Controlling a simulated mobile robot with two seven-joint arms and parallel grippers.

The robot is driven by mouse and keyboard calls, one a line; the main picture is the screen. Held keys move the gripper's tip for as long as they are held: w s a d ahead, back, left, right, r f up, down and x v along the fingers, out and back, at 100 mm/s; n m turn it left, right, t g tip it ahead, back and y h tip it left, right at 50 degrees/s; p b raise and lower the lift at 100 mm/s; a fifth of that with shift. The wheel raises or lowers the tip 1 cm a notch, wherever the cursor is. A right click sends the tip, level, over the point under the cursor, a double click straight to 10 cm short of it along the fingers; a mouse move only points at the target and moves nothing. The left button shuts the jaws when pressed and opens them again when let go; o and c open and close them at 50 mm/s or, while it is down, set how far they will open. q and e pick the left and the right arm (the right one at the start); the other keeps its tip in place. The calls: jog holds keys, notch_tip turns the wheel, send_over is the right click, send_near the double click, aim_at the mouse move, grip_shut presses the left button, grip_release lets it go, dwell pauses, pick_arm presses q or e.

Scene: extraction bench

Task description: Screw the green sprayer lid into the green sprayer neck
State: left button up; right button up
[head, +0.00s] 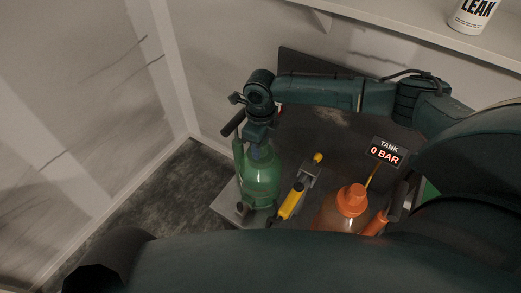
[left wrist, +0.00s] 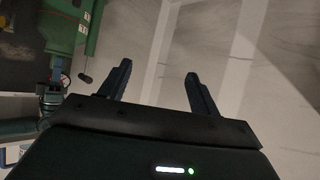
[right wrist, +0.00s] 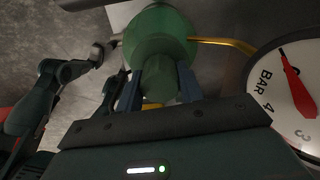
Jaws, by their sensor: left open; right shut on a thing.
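The green sprayer (head: 261,180) stands upright at the left end of the bench. My right gripper (head: 257,138) is above it, pointing down at its top. In the right wrist view, my right gripper (right wrist: 158,85) is shut on a narrow green part, which appears to be the green sprayer lid (right wrist: 158,80). A wider round green body (right wrist: 160,35) lies just beyond the fingers. Whether lid and neck are engaged is hidden by the gripper. My left gripper (left wrist: 157,75) is open and empty, facing pale walls. Its fingers do not show in the head view.
An orange sprayer (head: 340,213) stands on the bench to the right. A yellow and grey tool (head: 297,193) lies between the sprayers. A tank display (head: 386,152) reads 0 BAR. A gauge (right wrist: 292,95) is at right. A white container (head: 472,14) stands on the shelf.

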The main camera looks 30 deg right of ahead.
jog(key=shift+r+m+p, duration=0.35)
jog(key=shift+m+p, duration=0.75)
jog(key=shift+p, duration=0.1)
jog(key=m+p, duration=0.3)
jog(key=m, duration=0.2)
jog(key=m+p, duration=0.2)
jog(key=m, duration=0.1)
jog(key=shift+a+f+m+p, duration=0.1)
jog(key=shift+m+p, duration=0.2)
jog(key=o, duration=0.6)
jog(key=shift+f+m+b, duration=0.3)
jog(key=shift+m+b, duration=0.1)
jog(key=shift+m, duration=0.2)
pick_arm(q)
jog(key=shift+s+a+r+g+y, duration=0.3)
jog(key=shift+a+r, duration=0.1)
jog(key=shift+a, duration=0.15)
jog(key=shift+s+a+r+g+y, duration=0.15)
jog(key=shift+a+r+g+y, duration=0.15)
jog(key=shift+a+r, duration=0.15)
pick_arm(e)
jog(key=o, duration=0.5)
pick_arm(q)
jog(key=shift+a+f, duration=0.1)
